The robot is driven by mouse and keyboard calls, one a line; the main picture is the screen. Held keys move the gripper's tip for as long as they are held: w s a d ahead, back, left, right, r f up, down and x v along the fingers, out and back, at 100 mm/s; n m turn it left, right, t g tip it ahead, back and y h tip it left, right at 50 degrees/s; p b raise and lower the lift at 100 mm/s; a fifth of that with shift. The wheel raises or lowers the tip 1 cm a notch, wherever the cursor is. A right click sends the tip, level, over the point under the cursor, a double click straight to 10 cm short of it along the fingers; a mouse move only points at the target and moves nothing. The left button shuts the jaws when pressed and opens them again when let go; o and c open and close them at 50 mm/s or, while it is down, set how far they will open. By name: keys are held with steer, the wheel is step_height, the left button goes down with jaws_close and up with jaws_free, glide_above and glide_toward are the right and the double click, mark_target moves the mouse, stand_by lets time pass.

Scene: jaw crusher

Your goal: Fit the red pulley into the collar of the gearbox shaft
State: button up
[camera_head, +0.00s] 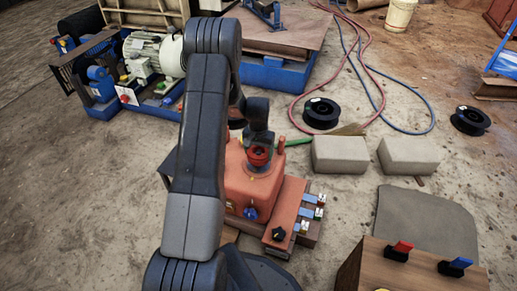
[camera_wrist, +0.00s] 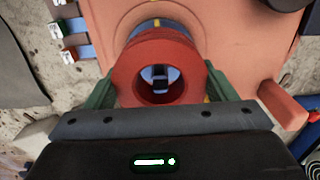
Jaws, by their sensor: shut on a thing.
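The red pulley (camera_head: 259,155) is a thick ring with a central bore, seen at the top of the gearbox. In the wrist view the pulley (camera_wrist: 128,77) sits between the two green fingers of my gripper (camera_wrist: 160,80), which is shut on it. The orange-red gearbox (camera_head: 240,180) stands below. Its top face also shows in the wrist view (camera_wrist: 255,45), with a grey round collar (camera_wrist: 156,23) partly hidden behind the pulley. A grey part shows through the bore. I cannot tell whether the pulley touches the collar or hovers just above it.
A terminal block (camera_head: 288,215) with small switches and a black knob (camera_head: 279,234) adjoins the gearbox. Two grey blocks (camera_head: 340,154) lie to the right. A wooden lever box (camera_head: 410,272) is at the front right. A motor unit (camera_head: 155,50) stands behind. My arm hides the gearbox's left side.

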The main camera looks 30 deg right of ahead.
mark_target(259, 156)
steer(key=shift+f+b, duration=0.45)
steer(key=shift+f, duration=1.1)
steer(key=shift+f, duration=0.1)
steer(key=shift+f, duration=0.15)
steer(key=o, duration=1.8)
steer(key=shift+c, duration=0.2)
step_height(259, 156, up, 12)
steer(key=p, duration=0.4)
steer(key=shift+r, duration=0.2)
steer(key=shift+f+b, duration=1.45)
steer(key=shift+f, duration=2.9)
